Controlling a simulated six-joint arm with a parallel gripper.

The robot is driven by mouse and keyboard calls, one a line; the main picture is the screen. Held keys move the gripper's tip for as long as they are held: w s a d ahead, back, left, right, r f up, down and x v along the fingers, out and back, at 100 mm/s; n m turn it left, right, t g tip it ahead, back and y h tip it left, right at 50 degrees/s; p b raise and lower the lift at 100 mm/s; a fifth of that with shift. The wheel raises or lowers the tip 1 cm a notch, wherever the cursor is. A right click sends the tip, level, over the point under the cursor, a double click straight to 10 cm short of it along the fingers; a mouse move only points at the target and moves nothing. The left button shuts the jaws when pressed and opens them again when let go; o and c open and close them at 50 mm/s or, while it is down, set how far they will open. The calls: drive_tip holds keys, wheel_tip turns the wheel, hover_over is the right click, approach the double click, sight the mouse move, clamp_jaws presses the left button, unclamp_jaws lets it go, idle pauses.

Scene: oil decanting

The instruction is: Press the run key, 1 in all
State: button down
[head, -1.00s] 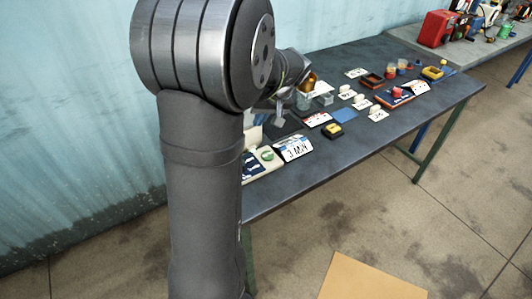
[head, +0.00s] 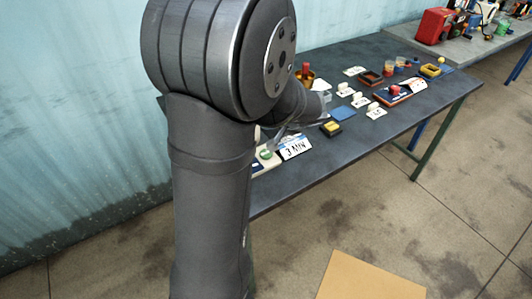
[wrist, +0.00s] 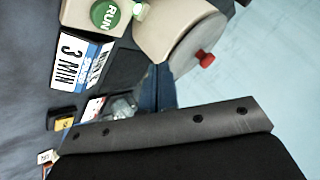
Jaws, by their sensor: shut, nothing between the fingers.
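The run key is a round green button marked RUN (wrist: 105,14) on a cream base, at the top of the wrist view. In the head view the green key (head: 266,154) shows just right of my arm, near the table's front left. My gripper (head: 273,146) is shut and empty, low over the table close to the key. My arm hides part of it. I cannot tell from these views whether its tips touch the key; in the wrist view the key's face looks uncovered.
A "3 MIN" card (head: 296,148) lies beside the key. A cream machine part with a red knob (wrist: 205,58) stands near it in the wrist view. The table's front edge is close.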

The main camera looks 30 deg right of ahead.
drive_tip(key=shift+f, duration=4.4)
drive_tip(key=shift+f, duration=0.4)
drive_tip(key=shift+f, duration=0.4)
drive_tip(key=shift+r, duration=0.85)
drive_tip(key=shift+r, duration=2.5)
